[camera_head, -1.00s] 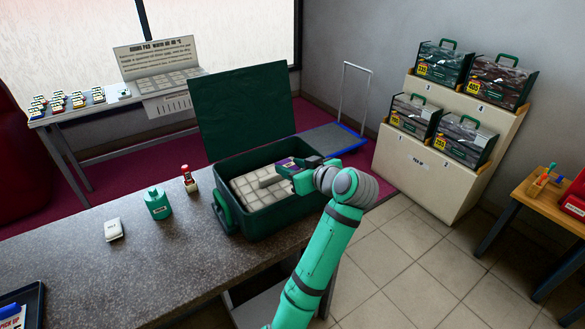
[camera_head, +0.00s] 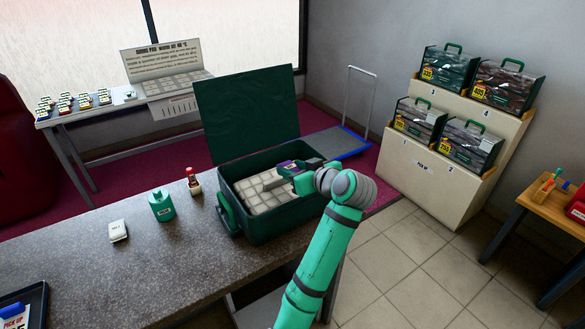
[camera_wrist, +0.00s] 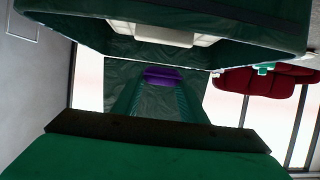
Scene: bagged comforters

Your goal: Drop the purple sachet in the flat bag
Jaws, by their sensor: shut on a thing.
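An open dark green flat bag (camera_head: 229,217) stands on the grey counter, its flap raised at the back. Pale quilted padding (camera_head: 262,199) lies inside it. My gripper (camera_head: 291,167) is over the right part of the bag's opening. It is shut on the purple sachet (camera_wrist: 162,75), which shows as a small purple patch between the fingers in the wrist view. In the head view the sachet is mostly hidden by the gripper, with a little purple showing. I cannot tell its exact height above the padding.
Bagged comforters (camera_head: 468,143) sit on a stepped shelf at the right. A trolley (camera_head: 335,143) is behind the bag.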

